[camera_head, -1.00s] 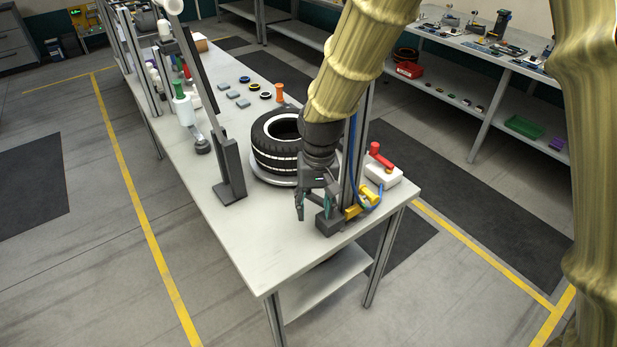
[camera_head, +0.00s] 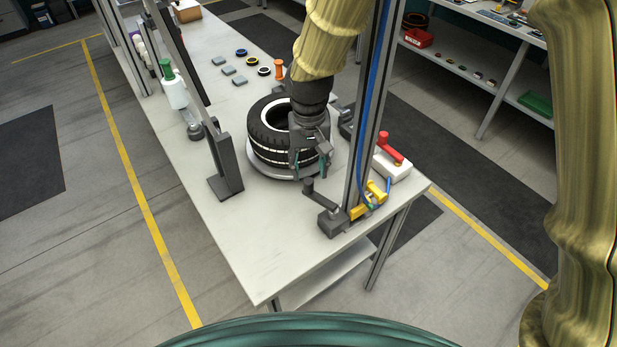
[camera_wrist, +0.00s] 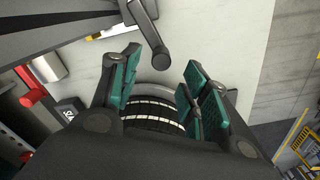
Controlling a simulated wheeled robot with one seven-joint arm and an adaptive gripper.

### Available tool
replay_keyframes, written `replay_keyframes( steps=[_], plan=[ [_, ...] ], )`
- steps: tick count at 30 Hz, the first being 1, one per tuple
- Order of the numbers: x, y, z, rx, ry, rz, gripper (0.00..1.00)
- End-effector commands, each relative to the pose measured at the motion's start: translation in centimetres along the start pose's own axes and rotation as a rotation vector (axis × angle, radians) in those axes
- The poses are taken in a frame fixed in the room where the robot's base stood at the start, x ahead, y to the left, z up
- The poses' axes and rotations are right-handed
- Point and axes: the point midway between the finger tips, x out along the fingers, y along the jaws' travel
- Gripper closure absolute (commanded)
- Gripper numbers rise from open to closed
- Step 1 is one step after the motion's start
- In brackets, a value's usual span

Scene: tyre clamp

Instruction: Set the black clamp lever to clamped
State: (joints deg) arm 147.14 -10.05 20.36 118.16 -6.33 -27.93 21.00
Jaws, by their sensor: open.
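The black clamp lever (camera_head: 320,194) is a dark bar with a short upright knob, on a dark block (camera_head: 333,223) at the foot of the metal post. In the wrist view the lever (camera_wrist: 148,32) shows at the top, its rounded knob end beyond my fingertips. My gripper (camera_head: 310,165) is open and empty, in front of the tyre (camera_head: 262,140) and just behind the lever's knob end in the head view. In the wrist view my gripper (camera_wrist: 163,82) has its teal finger pads apart, with part of the tyre (camera_wrist: 153,108) between them. Contact with the tyre cannot be told.
The metal post (camera_head: 368,120) with a blue hose rises beside the lever. A yellow fitting (camera_head: 368,197) and a white box with a red handle (camera_head: 390,150) are to the right. A dark upright stand (camera_head: 228,170) is at left. The table's front corner (camera_head: 262,255) is clear.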

Motion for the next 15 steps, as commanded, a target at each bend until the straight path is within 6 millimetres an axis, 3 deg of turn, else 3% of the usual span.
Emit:
replay_keyframes(
  steps=[15],
  plan=[
    [5.3,-0.2,0.0,-0.003,-0.001,0.0,0.54]
  ],
)
